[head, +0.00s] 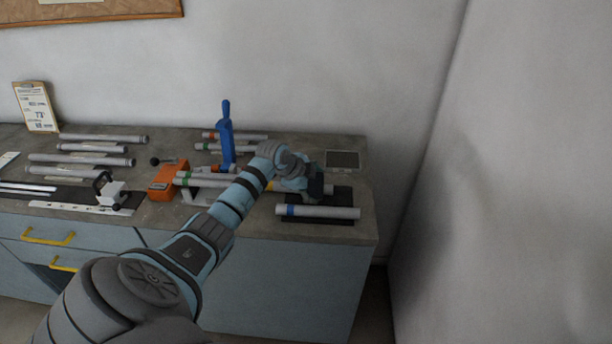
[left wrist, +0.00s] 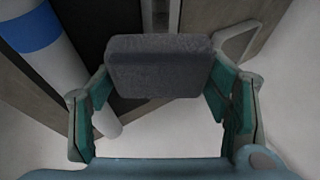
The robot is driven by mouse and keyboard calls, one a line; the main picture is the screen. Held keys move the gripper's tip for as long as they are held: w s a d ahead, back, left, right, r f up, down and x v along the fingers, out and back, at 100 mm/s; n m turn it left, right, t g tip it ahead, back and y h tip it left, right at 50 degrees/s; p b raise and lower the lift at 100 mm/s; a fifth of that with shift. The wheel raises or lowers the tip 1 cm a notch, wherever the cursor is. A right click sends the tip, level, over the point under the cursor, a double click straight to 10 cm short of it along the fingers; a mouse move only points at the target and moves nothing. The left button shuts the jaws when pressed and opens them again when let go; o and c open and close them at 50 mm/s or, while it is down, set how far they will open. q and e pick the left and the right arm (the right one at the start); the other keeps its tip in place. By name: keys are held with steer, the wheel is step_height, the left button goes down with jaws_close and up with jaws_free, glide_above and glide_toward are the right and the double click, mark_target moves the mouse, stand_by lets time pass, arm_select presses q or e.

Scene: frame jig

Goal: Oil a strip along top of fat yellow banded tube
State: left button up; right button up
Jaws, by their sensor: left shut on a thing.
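The yellow banded tube (head: 271,186) lies at the right part of the bench, its middle largely hidden by my left gripper (head: 314,184). A short grey end shows just right of the gripper. In the left wrist view my gripper's teal fingers are shut on a dark grey block-like pad (left wrist: 160,66). The pad is above the bench end; I cannot tell whether it touches the tube. The yellow band does not show in the wrist view. My right gripper is not in view.
A blue banded tube (head: 335,212) lies in front on the dark mat (head: 320,222); its blue band shows in the wrist view (left wrist: 30,28). A flat tray (head: 343,160) lies behind.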

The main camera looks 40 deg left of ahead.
mark_target(323, 181)
arm_select(q)
steer(key=shift+w+d, duration=0.8)
steer(key=shift+d, duration=0.35)
steer(key=shift+r+p, duration=0.25)
steer(key=shift+p, duration=0.25)
steer(key=p, duration=0.1)
steer(key=r+p, duration=0.1)
steer(key=p, duration=0.1)
steer(key=shift+s+d+r, duration=0.2)
steer(key=shift+s+r, duration=0.1)
steer(key=shift+s+d+r+p, duration=0.25)
steer(key=shift+s+r, duration=0.1)
steer(key=shift+r, duration=0.3)
steer(key=shift+s+d+r+p, duration=0.25)
steer(key=shift+s+r, duration=0.1)
steer(key=shift+r, duration=0.25)
steer(key=shift+s+d+r, duration=0.2)
steer(key=shift+r, duration=0.1)
